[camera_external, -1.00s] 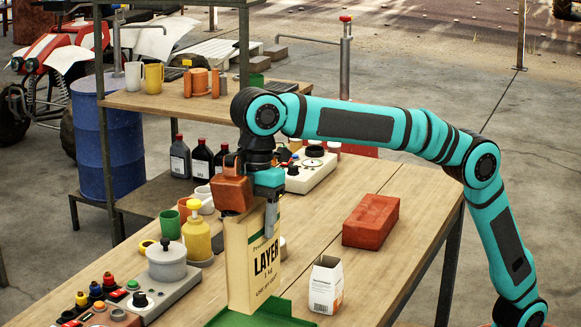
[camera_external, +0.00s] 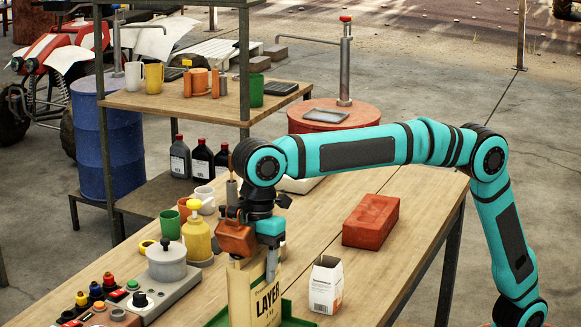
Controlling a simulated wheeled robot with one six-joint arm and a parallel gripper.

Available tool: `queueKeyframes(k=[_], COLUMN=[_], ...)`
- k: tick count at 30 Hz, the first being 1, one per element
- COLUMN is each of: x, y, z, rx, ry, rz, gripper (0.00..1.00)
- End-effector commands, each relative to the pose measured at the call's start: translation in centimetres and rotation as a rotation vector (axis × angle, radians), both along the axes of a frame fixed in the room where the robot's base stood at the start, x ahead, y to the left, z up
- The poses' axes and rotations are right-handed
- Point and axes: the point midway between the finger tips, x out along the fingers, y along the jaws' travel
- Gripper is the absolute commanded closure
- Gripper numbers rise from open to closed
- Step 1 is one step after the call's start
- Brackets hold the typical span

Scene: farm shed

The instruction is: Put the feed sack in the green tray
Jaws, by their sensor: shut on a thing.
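The green tray (camera_external: 297,321) shows at the bottom edge, on both sides of the sack. The sack's lower end is cut off by the frame, so I cannot tell whether it touches the tray floor. The sack looks upright and within the tray's outline.
A small white carton (camera_external: 326,285) stands just right of the tray. A red brick (camera_external: 371,221) lies further right. A yellow pump bottle (camera_external: 197,238) and a grey device with a pot (camera_external: 165,268) stand to the left.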

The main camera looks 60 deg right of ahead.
Motion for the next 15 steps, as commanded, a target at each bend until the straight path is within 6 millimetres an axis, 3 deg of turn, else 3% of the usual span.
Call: queueKeyframes(k=[11, 12, 15], x=[-0.02, 0.00, 0.00], y=[-0.01, 0.00, 0.00], z=[-0.23, -0.35, -0.35], rx=[0.003, 0.001, 0.001], ry=[-0.002, -0.001, -0.001], rz=[0.000, 0.000, 0.000], gripper=[1.00, 0.31, 0.17])
